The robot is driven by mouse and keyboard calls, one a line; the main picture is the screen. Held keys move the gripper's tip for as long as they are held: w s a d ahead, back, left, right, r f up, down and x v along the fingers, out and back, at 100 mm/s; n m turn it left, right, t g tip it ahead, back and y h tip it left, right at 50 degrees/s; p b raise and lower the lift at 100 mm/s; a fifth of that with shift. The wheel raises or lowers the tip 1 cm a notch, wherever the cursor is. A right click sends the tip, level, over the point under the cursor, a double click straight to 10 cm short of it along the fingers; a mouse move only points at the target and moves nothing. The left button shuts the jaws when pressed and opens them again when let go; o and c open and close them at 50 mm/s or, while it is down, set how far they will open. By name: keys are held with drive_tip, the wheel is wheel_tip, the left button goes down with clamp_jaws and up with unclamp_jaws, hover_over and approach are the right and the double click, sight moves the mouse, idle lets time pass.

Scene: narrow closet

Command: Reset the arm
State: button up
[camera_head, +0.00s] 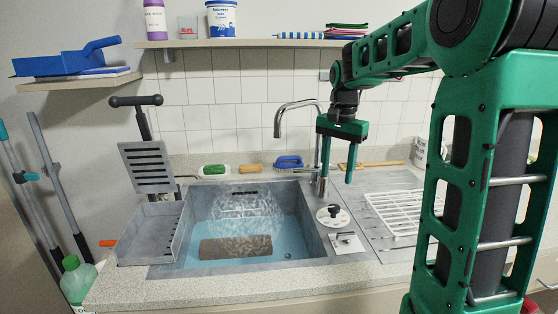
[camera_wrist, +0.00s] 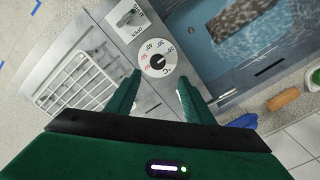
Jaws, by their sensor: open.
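My gripper (camera_head: 336,174) is green and hangs downward above the right edge of the sink, in front of the faucet. Its two fingers are apart with nothing between them. In the wrist view my gripper (camera_wrist: 158,92) points at the white round dial (camera_wrist: 157,58) with a black knob, which lies beyond the fingertips. The dial also shows in the head view (camera_head: 333,216) on the counter right of the sink. My green arm comes in from the right side and reaches over the counter.
The sink (camera_head: 311,228) holds water and a brown block (camera_head: 236,247). A curved faucet (camera_head: 297,104) stands behind it. A white rack (camera_head: 400,213) lies at right. A grey tray (camera_head: 150,232) stands left. A shelf (camera_head: 250,43) with containers is above. A brush (camera_head: 289,162) lies behind the sink.

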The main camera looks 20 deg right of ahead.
drive_tip(key=s+a+f+n, duration=0.1)
drive_tip(key=s+f+n, duration=0.2)
drive_tip(key=s, duration=1.1)
drive_tip(key=s+a+f+n, duration=0.2)
drive_tip(key=s+f, duration=0.4)
drive_tip(key=s, duration=0.9)
drive_tip(key=shift+n, duration=0.5)
drive_tip(key=shift+f, duration=0.1)
drive_tip(key=shift+w+f, duration=0.2)
drive_tip(key=shift+w, duration=0.35)
